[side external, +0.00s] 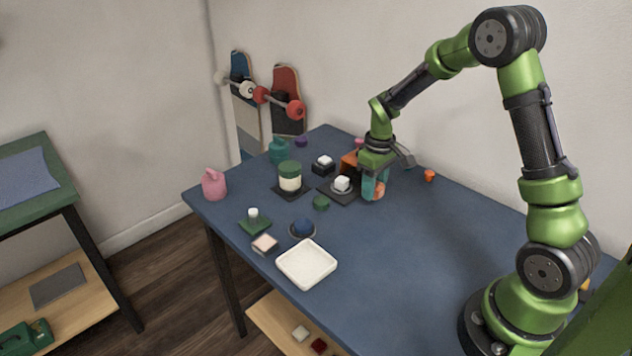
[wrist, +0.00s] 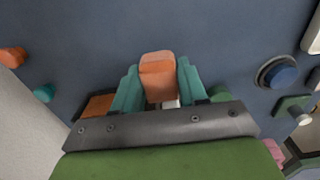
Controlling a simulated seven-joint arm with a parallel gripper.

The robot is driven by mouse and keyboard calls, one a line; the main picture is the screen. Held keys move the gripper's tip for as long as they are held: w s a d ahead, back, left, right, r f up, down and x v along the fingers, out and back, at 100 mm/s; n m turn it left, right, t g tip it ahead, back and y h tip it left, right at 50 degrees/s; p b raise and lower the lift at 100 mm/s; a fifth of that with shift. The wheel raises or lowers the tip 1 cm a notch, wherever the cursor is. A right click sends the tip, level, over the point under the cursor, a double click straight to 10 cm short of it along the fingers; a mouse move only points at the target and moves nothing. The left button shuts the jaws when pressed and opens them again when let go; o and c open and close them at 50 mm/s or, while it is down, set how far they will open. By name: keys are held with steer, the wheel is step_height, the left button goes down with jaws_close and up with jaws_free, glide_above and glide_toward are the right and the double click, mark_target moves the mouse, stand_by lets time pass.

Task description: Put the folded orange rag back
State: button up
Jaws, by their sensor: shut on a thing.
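The folded orange rag (wrist: 158,76) is between the teal fingers of my gripper (wrist: 157,84) in the wrist view. In the side external view my gripper (side external: 375,186) is over the back part of the blue table, with a small orange edge of the rag (side external: 381,190) showing between the fingers. My gripper is shut on the rag. An orange-brown box-like thing (side external: 349,160) stands just behind my gripper; part of it also shows left of the fingers in the wrist view (wrist: 97,105). I cannot tell whether the rag touches the table.
A green-lidded jar (side external: 290,177), a pink bottle (side external: 214,185), a blue round thing (side external: 303,228) and a white tray (side external: 306,264) stand further left.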

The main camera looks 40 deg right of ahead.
steer(key=shift+w+d+f, duration=0.1)
steer(key=shift+w+f, duration=0.15)
steer(key=shift+f, duration=1.55)
steer(key=shift+f, duration=0.2)
steer(key=o, duration=0.9)
steer(key=shift+o, duration=0.2)
steer(key=shift+r, duration=0.15)
